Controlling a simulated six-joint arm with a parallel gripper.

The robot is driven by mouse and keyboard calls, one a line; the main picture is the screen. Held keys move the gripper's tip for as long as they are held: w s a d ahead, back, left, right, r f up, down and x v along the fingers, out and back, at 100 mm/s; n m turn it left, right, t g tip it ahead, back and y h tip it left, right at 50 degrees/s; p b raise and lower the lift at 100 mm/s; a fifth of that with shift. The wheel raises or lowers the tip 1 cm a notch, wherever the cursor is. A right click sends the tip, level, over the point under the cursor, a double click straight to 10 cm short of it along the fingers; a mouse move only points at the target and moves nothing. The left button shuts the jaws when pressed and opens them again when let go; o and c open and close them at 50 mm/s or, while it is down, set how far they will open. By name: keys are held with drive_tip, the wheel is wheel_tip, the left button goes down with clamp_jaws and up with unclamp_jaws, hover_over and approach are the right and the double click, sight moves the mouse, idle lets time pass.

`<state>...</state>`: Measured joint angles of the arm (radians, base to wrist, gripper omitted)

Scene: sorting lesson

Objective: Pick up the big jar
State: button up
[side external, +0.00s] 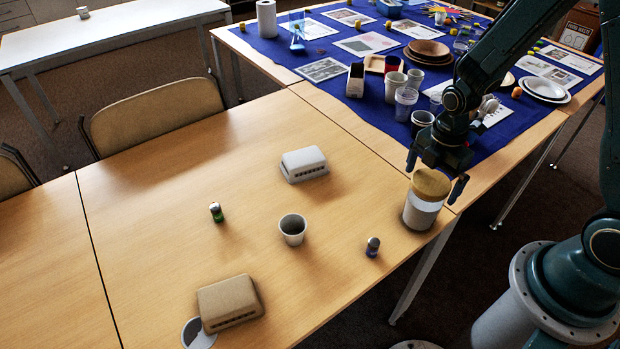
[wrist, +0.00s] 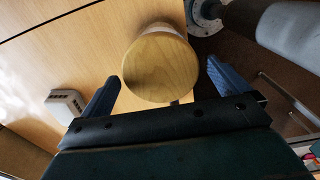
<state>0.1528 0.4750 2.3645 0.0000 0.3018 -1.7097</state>
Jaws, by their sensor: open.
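The big jar (side external: 422,213) stands upright near the table's right edge in the side view. It has a white body and a round wooden lid (side external: 431,183). My gripper (side external: 436,186) is open, with one finger on each side of the lid. In the wrist view the wooden lid of the jar (wrist: 160,67) lies between and ahead of the two open fingers of my gripper (wrist: 160,90). A gap shows on both sides of the lid, and nothing is held. Most of the jar's body is hidden under its lid in the wrist view.
A white box (side external: 304,164), a grey cup (side external: 293,229), a small purple-capped bottle (side external: 373,247), a green can (side external: 216,212) and a tan box (side external: 229,302) stand on the wooden table (side external: 150,240). Cups and plates crowd the blue cloth (side external: 345,108) behind the jar.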

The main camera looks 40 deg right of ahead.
drive_tip(key=shift+f, duration=0.65)
drive_tip(key=shift+f, duration=0.1)
drive_tip(key=shift+d+f, duration=0.1)
drive_tip(key=shift+f, duration=2.45)
drive_tip(key=c, duration=2)
